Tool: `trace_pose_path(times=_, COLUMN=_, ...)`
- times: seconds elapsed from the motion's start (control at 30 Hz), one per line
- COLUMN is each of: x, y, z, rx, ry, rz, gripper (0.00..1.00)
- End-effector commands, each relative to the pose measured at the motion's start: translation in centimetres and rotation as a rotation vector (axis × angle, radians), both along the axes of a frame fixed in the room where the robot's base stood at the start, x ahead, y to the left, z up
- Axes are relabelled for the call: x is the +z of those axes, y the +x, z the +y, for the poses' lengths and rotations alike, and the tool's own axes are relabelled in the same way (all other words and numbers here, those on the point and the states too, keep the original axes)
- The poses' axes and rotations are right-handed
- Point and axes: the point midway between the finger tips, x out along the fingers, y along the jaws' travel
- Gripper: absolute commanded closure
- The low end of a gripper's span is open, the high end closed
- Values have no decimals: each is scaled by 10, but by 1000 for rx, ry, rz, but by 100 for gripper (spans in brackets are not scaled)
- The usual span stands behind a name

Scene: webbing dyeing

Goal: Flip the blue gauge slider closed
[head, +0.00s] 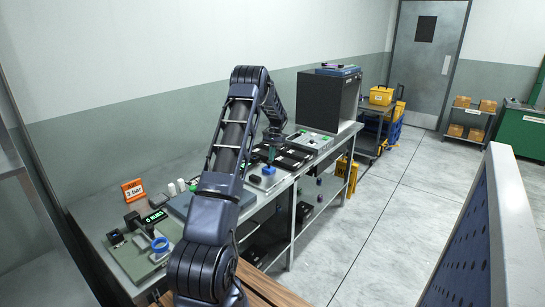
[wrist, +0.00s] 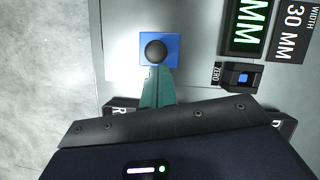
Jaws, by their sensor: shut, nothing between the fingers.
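The blue gauge slider (wrist: 174,40) shows in the wrist view as a blue square block with a round black knob (wrist: 156,51) on top. It sits on a pale grey plate (wrist: 196,82). My gripper (wrist: 158,74) has teal fingers that are shut and empty. Their tips are right beside the near edge of the blue block, below the knob in the picture; I cannot tell whether they touch it. In the head view a small blue block (head: 268,171) shows on the bench below my gripper (head: 271,158).
Right of the slider in the wrist view are a green-lettered display (wrist: 246,27), a 30 MM width label (wrist: 295,32) and a zero button (wrist: 242,78). The metal bench (head: 296,172) carries other devices, including a dark cabinet (head: 318,103).

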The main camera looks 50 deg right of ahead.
Motion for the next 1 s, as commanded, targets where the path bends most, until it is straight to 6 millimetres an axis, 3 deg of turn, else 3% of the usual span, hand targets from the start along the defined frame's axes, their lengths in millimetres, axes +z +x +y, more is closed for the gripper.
trace_pose_path(times=0.2, x=2, y=1, z=41, rx=4, ry=3, rz=1, gripper=100)
trace_pose_path(times=0.4, x=0, y=0, z=66, rx=1, ry=2, rz=0, gripper=100)
trace_pose_path(times=0.83, x=-1, y=0, z=70, rx=1, ry=7, rz=1, gripper=100)
trace_pose_path(times=1.0, x=-1, y=3, z=60, rx=1, ry=6, rz=2, gripper=100)
